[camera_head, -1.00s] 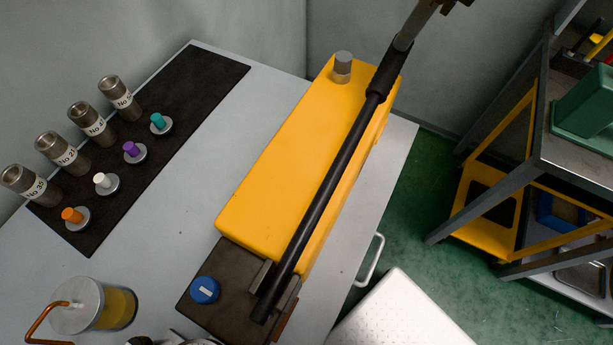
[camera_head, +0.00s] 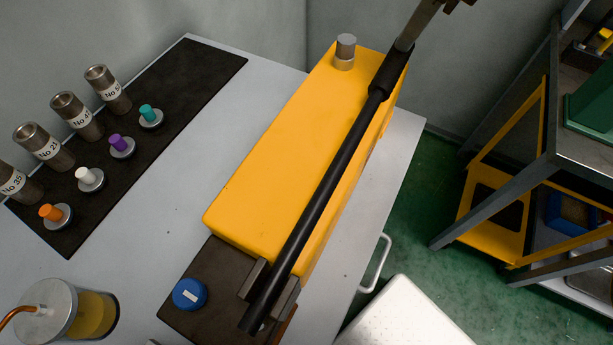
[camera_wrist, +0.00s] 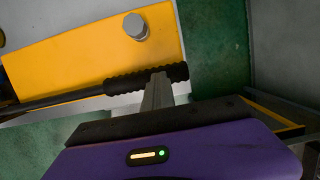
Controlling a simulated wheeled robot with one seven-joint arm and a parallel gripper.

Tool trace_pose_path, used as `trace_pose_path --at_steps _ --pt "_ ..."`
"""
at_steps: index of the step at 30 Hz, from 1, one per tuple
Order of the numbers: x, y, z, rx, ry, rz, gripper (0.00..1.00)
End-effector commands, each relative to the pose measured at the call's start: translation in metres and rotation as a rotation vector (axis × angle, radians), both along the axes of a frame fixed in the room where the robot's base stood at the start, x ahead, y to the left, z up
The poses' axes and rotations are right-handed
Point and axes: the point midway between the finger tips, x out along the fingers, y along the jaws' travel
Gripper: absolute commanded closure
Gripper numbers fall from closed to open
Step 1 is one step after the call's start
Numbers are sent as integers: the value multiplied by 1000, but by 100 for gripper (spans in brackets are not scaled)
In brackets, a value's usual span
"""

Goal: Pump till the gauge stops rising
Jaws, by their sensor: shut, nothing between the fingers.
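The pump has a yellow tank (camera_head: 290,150) on a grey bench, with a dark valve block (camera_head: 215,285) and a blue knob (camera_head: 190,293) at its near end. Its black lever (camera_head: 330,185) runs along the tank's right side, with a ribbed grip (camera_head: 390,72) at the far end. My gripper (camera_head: 408,42) is at that grip in the head view. In the wrist view my gripper (camera_wrist: 158,80) is shut, its grey fingers against or just over the ribbed grip (camera_wrist: 120,87), not around it. Exact contact is unclear. No gauge dial is readable.
A jar of yellow liquid (camera_head: 92,315) with a copper pipe stands front left. Several labelled metal cylinders (camera_head: 70,110) and colour-knobbed discs stand on a black mat (camera_head: 205,70). A yellow-grey cart (camera_head: 490,225) stands right. A white perforated surface (camera_head: 410,318) is at the lower right.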

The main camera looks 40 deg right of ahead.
Motion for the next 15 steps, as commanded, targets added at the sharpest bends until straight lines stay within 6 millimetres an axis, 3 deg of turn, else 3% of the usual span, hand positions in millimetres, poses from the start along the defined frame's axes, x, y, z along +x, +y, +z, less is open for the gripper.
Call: trace_pose_path --at_steps 1,10,15 --pt "0 -1 -8 -1 6 -1 100" --pt "-1 -1 -9 0 12 -1 100" --pt "-1 0 6 -1 12 0 100"
